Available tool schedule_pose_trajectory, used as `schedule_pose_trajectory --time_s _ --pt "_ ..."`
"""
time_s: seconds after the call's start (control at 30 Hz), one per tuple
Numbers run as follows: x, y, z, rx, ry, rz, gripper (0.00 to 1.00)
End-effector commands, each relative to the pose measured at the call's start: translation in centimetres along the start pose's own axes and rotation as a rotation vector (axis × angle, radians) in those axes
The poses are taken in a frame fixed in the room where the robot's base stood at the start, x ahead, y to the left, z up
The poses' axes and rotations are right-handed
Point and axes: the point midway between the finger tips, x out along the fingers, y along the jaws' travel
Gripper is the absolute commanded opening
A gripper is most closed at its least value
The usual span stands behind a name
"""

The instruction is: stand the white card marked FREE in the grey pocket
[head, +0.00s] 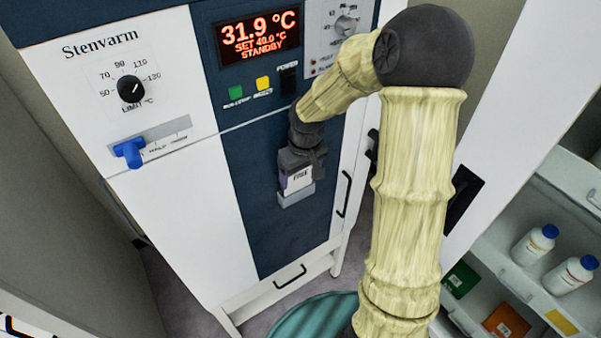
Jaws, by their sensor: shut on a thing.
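The white card marked FREE (299,178) is upright at the dark blue front panel of the machine. My gripper (302,158) is above it and shut on its upper part. The grey pocket (297,196) is on the panel, and the card's lower edge is at or in its mouth. I cannot tell from this view how deep the card sits or whether it touches the pocket's floor. The gripper hides the card's top.
The Stenvarm machine (190,240) has a blue lever (130,152), a limit knob (131,89), green and yellow buttons, and a lit display (258,38) reading 31.9 °C. Black handles stand right of the pocket. Shelves with white bottles (535,244) are at right.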

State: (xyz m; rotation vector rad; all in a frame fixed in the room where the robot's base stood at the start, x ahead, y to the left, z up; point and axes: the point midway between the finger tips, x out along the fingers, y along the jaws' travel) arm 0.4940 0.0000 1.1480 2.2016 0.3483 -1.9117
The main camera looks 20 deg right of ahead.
Motion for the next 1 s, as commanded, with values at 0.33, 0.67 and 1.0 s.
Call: schedule_pose_trajectory --time_s 0.33,0.67,1.0 --pt "1.4 -0.1 -0.2 0.0 0.004 -0.001 0.45" --pt "2.5 -0.1 -0.2 -0.001 0.003 -0.002 0.45" --pt "3.5 -0.2 -0.1 -0.002 -0.002 -0.004 0.45"
